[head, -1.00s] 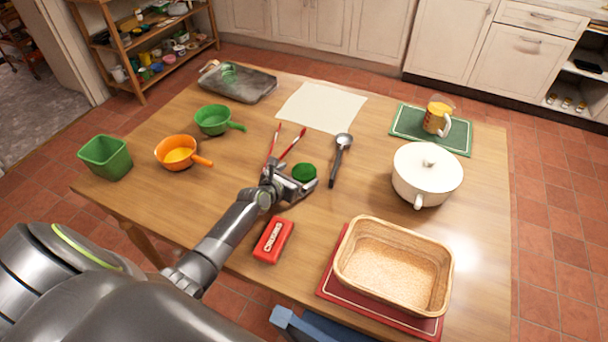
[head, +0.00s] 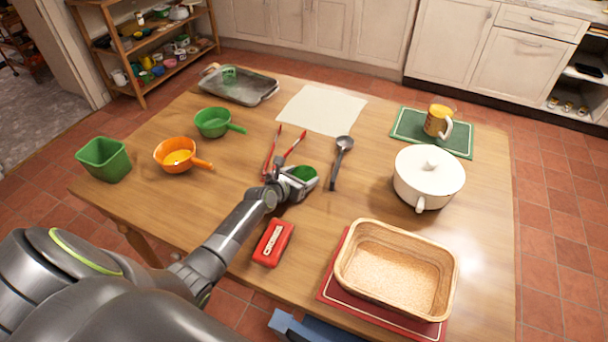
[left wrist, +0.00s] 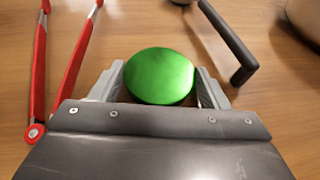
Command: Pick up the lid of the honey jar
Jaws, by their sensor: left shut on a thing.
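A round green lid (head: 304,173) is at the table's middle, between red tongs and a dark ladle. My left gripper (head: 305,180) is around it. In the left wrist view the green lid (left wrist: 160,76) lies between the two grey fingers of my left gripper (left wrist: 161,80), which are shut on it from both sides. The jar body under the lid cannot be made out, so I cannot tell whether the lid is clear of it. My right gripper is not in view.
Red tongs (head: 270,152) lie left of the gripper, a ladle (head: 338,165) right. A red box (head: 272,243) is nearer me. A white pot (head: 428,178) and a basket (head: 350,268) stand to the right. Bare wood lies between the orange pan (head: 172,160) and the tongs.

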